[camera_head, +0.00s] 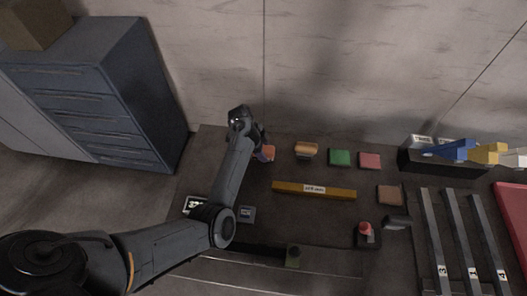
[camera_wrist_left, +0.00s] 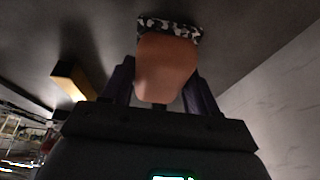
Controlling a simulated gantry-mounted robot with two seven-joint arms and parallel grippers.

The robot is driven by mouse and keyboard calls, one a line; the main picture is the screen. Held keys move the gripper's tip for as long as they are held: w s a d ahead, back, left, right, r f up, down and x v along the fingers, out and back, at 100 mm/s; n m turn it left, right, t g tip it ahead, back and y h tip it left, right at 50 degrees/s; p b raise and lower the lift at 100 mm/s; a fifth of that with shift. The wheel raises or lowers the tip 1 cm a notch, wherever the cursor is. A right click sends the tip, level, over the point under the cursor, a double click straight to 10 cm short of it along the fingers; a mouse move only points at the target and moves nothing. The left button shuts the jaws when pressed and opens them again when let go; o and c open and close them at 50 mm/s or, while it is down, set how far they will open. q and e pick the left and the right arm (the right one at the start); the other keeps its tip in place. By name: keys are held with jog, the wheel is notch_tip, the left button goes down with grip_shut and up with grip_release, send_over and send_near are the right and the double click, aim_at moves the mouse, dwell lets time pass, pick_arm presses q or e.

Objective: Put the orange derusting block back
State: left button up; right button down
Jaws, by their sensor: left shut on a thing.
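My left gripper (camera_head: 262,152) reaches over the table's back left part in the head view. It is shut on the orange derusting block (camera_head: 269,150), which shows as a small orange patch beside the fingers. In the left wrist view the orange block (camera_wrist_left: 167,68) sits between the two dark purple fingers, with a black-and-white speckled band (camera_wrist_left: 170,27) at its far end. I cannot tell whether the block touches the table. My right gripper is not in view.
Right of my gripper are a tan-orange block (camera_head: 306,149), a green block (camera_head: 340,157) and a pinkish-red block (camera_head: 370,160). A yellow labelled bar (camera_head: 314,190) lies in front of them. A brown block (camera_head: 389,194) and a red-topped item (camera_head: 365,230) are farther right. A blue-grey cabinet (camera_head: 110,95) stands at left.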

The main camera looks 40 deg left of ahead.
pick_arm(q)
jog(key=shift+f, duration=0.4)
jog(key=shift+f, duration=0.1)
jog(key=o, duration=1.1)
jog(key=shift+f, duration=0.1)
